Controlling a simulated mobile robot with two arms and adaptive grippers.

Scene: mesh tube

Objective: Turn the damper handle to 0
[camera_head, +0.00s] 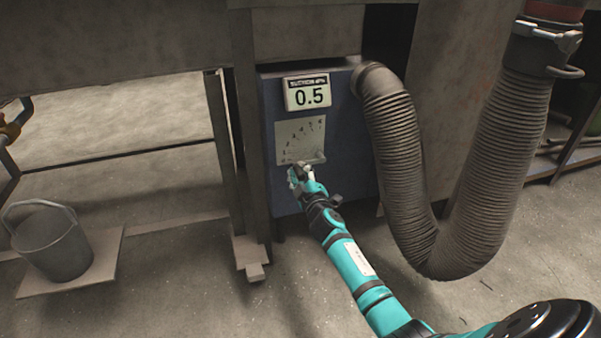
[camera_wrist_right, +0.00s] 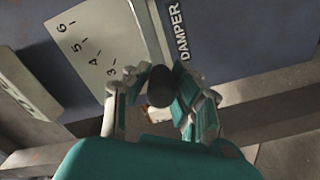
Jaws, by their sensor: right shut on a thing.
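The damper handle's dark round knob (camera_wrist_right: 160,87) sits between the fingers of my right gripper (camera_wrist_right: 160,98), which is shut on it. In the head view the right gripper (camera_head: 301,178) is at the lower edge of the damper scale plate (camera_head: 299,140). There the numbers 3 to 6 are readable and the lower ones are hidden. A display (camera_head: 308,93) above the plate reads 0.5. My left gripper is out of view.
The plate is on a blue box (camera_head: 346,125). A thick ribbed hose (camera_head: 399,150) hangs from its right side and loops low. A metal table leg (camera_head: 243,130) stands close on the left.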

